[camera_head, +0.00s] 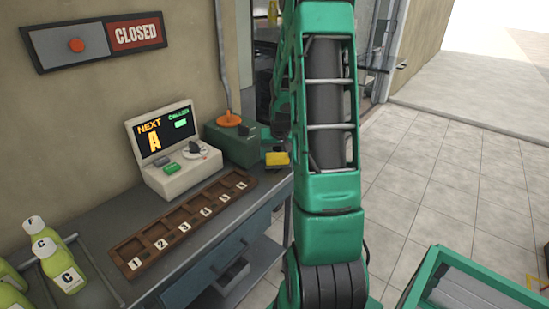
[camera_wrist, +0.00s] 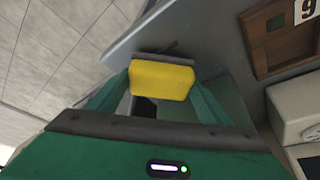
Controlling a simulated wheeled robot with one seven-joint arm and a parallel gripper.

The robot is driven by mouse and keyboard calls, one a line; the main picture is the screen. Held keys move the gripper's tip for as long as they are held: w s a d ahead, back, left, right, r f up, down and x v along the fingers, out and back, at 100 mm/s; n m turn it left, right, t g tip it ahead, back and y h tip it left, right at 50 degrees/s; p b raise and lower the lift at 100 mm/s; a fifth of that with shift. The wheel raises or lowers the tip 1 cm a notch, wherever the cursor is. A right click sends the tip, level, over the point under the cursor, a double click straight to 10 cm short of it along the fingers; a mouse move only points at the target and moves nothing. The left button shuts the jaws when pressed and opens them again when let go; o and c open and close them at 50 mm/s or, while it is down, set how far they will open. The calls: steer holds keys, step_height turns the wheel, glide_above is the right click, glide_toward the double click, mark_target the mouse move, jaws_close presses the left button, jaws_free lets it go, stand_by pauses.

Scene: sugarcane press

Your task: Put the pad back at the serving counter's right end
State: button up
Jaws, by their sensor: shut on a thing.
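The yellow pad (camera_head: 277,159) is at the right end of the grey counter (camera_head: 222,214), beside my arm in the head view. In the wrist view the pad (camera_wrist: 160,80) sits between the tips of my gripper (camera_wrist: 162,72). My gripper is shut on it. The counter's edge and top (camera_wrist: 205,30) lie behind the pad in the wrist view. I cannot tell whether the pad touches the counter. In the head view my arm hides much of the gripper.
A green box with an orange knob (camera_head: 233,143) stands close to the pad. Left of it are a "NEXT A" display machine (camera_head: 172,150) and a numbered wooden tray (camera_head: 185,222). Bottles (camera_head: 62,262) stand at the left end. Tiled floor (camera_head: 440,180) lies open to the right.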

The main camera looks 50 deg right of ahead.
steer(key=shift+f, duration=0.35)
steer(key=o, duration=1.2)
steer(key=shift+o, duration=0.2)
steer(key=v, duration=1)
steer(key=shift+a+r, duration=0.2)
steer(key=shift+r, duration=0.1)
